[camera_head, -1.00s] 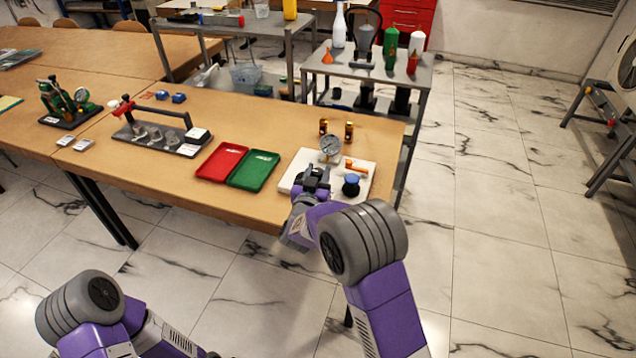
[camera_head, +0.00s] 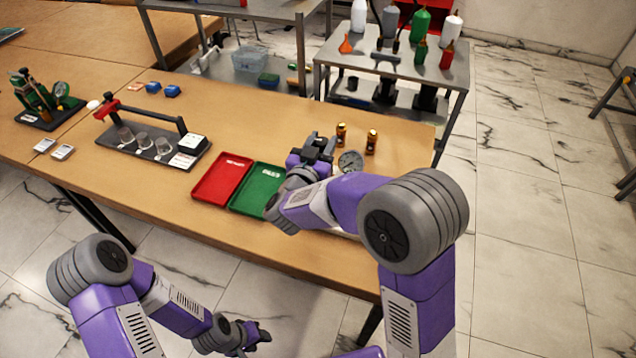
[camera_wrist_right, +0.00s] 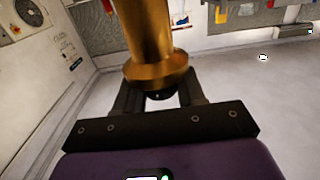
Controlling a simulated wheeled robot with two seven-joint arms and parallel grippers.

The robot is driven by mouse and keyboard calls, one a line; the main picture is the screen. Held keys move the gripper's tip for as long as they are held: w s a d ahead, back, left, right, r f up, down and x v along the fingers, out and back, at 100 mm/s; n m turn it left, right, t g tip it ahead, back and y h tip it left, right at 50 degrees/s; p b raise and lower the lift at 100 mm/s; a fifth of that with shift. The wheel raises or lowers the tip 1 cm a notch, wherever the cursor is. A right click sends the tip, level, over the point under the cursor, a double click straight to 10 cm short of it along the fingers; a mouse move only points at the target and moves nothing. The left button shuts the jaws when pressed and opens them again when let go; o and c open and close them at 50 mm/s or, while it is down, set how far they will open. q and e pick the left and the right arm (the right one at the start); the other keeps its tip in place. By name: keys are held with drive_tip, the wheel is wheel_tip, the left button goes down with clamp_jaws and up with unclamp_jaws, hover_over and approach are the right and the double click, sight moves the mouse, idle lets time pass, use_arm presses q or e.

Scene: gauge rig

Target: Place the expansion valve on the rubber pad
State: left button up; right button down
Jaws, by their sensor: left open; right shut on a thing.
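In the right wrist view a brass cylindrical piece (camera_wrist_right: 150,40) with a flared collar stands between the jaws of my right gripper (camera_wrist_right: 162,97). I take it to be the expansion valve. In the head view my right gripper (camera_head: 320,146) is raised over the table near the green tray and the dial gauge, and the held piece cannot be made out there. My left gripper (camera_head: 262,334) is open and empty, low in front of the table over the floor. I cannot make out the rubber pad for certain.
Two brass fittings (camera_head: 372,141) stand behind the dial gauge (camera_head: 350,162). A red tray (camera_head: 222,179) and green tray (camera_head: 257,188) lie left of my right arm. A dark rack (camera_head: 155,146) with clear cups stands further left. A grey bottle cart (camera_head: 400,66) stands behind.

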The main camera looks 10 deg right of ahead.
drive_tip(key=f, duration=0.1)
drive_tip(key=f+b, duration=0.1)
drive_tip(key=f, duration=0.1)
drive_tip(key=f+b, duration=0.1)
drive_tip(key=shift+s+f, duration=0.3)
drive_tip(key=shift+f, duration=0.1)
drive_tip(key=shift+f+b, duration=1)
drive_tip(key=shift+f, duration=1.4)
drive_tip(key=shift+w+f, duration=0.1)
drive_tip(key=shift+f, duration=0.1)
drive_tip(key=c, duration=0.7)
unclamp_jaws()
drive_tip(key=shift+a+r, duration=0.1)
drive_tip(key=shift+r, duration=0.15)
drive_tip(key=p+v, duration=0.2)
drive_tip(key=v, duration=1)
drive_tip(key=shift+f, duration=0.1)
